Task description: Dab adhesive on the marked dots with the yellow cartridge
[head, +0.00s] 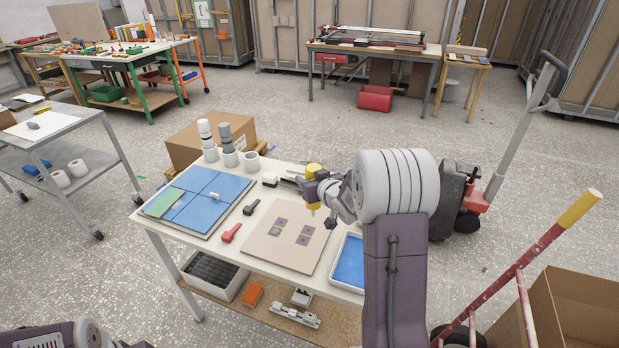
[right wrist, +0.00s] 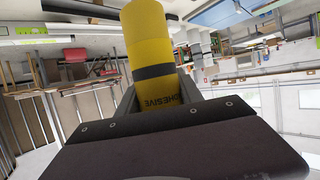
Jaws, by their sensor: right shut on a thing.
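In the right wrist view the cartridge (right wrist: 148,40) stands between the fingers, with a dark band and part of an adhesive label showing. Below and left of the nozzle lies a beige board (head: 263,252) with several small grey tiles (head: 303,240) on it. Dark marks show on the tiles, too small to make out clearly. The nozzle looks above the board's far right part; its height is hard to tell. My left gripper is out of view.
A blue tiled panel (head: 226,188) lies left of the board. A red-handled tool (head: 231,233) and a black one (head: 251,209) lie between them. A blue-lined tray (head: 349,262) is right of the board. Grey-topped bottles (head: 227,143) and a cup (head: 251,161) stand behind.

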